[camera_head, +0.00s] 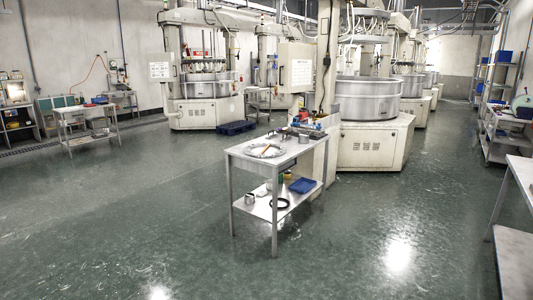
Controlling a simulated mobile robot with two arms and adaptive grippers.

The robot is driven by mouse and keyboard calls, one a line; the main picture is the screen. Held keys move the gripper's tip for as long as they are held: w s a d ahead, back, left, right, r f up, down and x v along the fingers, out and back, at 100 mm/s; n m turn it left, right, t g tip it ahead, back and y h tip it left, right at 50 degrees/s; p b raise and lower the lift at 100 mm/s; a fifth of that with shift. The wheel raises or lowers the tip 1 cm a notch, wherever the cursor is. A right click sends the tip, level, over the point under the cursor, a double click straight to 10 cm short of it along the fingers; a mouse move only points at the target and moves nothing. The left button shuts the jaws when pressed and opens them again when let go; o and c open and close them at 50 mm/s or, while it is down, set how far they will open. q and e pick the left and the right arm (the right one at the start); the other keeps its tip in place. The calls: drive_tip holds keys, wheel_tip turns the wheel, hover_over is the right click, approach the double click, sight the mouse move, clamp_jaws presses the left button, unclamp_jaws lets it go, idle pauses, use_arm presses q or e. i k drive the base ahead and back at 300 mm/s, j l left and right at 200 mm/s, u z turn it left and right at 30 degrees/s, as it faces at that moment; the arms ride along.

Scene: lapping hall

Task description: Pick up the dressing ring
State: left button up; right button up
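A small metal two-level table (243,157) stands in mid-floor ahead of me. A flat, silvery round piece (258,153) lies on its top with a thin orange-brown stick across it. A dark ring (283,203) lies on the lower shelf. I cannot tell from this distance which of the two is the dressing ring. Neither of my grippers is in view.
The lower shelf also holds a metal cup (249,199) and a blue tray (302,185). A large lapping machine (372,146) stands close behind the table. A bench edge (518,180) is at right. The floor in front and left is clear.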

sight(283, 150)
drive_tip(key=i+j+u, duration=0.1)
drive_tip(key=i+u, duration=0.3)
drive_tip(key=i, duration=1.05)
